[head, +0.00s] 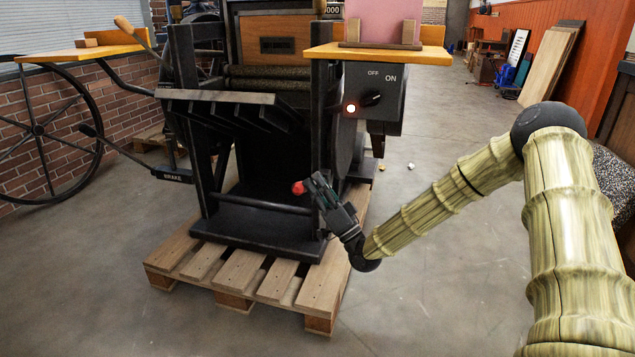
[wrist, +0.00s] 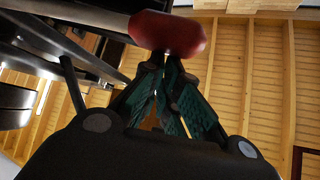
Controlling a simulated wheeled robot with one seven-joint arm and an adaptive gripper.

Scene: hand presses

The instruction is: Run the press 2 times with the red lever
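The black press (head: 250,130) stands on a wooden pallet. The red lever's knob (head: 298,188) is low at the press's front right. My gripper (head: 314,184) is right beside the knob, reaching in from the right. In the wrist view the red knob (wrist: 167,33) lies just over the converged fingertips (wrist: 162,66), with its grey lever bar (wrist: 75,12) running left. The fingers look shut, with no object between them. The knob hides the very tips, so I cannot tell whether they touch it.
A switch box (head: 374,98) marked OFF and ON has a lit lamp (head: 351,108). A wooden shelf (head: 379,53) holds a pink stack (head: 383,20). A lever marked BRAKE (head: 172,177) and a large wheel (head: 40,130) are at left.

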